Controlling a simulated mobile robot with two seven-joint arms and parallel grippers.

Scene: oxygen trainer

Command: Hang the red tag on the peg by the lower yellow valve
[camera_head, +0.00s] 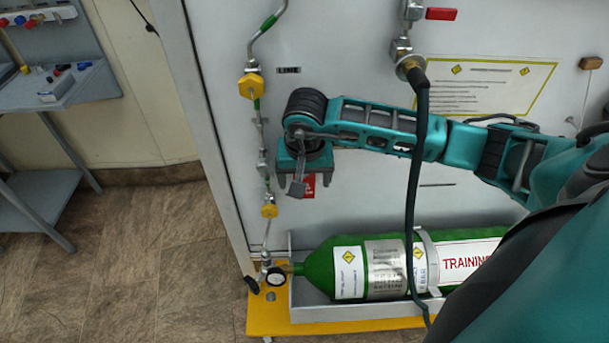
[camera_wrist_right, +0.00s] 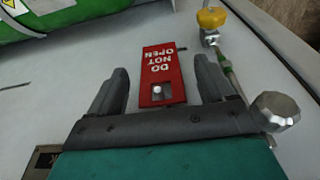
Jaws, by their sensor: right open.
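The red tag (camera_wrist_right: 162,70), lettered DO NOT OPEN, lies flat against the pale panel in the wrist view. A light peg end (camera_wrist_right: 157,90) shows in the tag's hole, so the tag appears to hang on it. My right gripper (camera_wrist_right: 161,66) is open, one finger on each side of the tag, with gaps to both. In the head view the tag (camera_head: 309,186) is partly hidden below my right gripper (camera_head: 302,181). The lower yellow valve (camera_head: 269,211) is just left of it; it also shows in the wrist view (camera_wrist_right: 211,17). My left gripper is out of view.
A green cylinder (camera_head: 320,262) lies in a cradle below. A dark hose (camera_head: 412,200) hangs in front of the panel, near my right arm. The upper yellow valve (camera_head: 251,85) and piping run up the left. A grey side table (camera_head: 75,90) stands far left.

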